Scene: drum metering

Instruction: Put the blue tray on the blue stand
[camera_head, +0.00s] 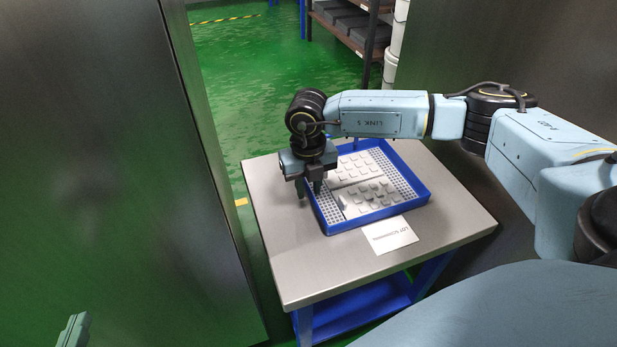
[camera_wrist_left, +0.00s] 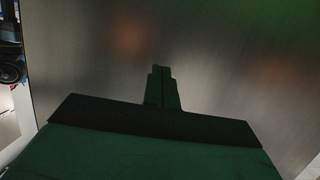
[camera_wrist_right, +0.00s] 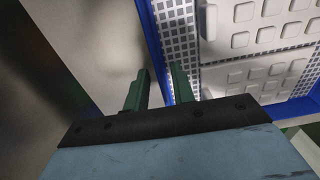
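The blue tray (camera_head: 411,205), holding pale grey blocks in two panels, sits on the grey top of a stand (camera_head: 335,278) with a blue frame. My right gripper (camera_head: 309,191) is at the tray's left edge, pointing down. In the right wrist view its fingers (camera_wrist_right: 158,88) are apart, one outside the tray's blue wall (camera_wrist_right: 153,45) and one over or near it. Whether they touch the wall is unclear. My left gripper (camera_head: 73,331) is low at the left, away from the stand. In the left wrist view its fingers (camera_wrist_left: 162,86) are together and empty.
A white printed card (camera_head: 390,235) lies on the stand top in front of the tray. Dark panels stand left (camera_head: 95,130) and right of the stand. Shelves (camera_head: 350,25) with dark boxes are behind, beyond open green floor (camera_head: 235,75).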

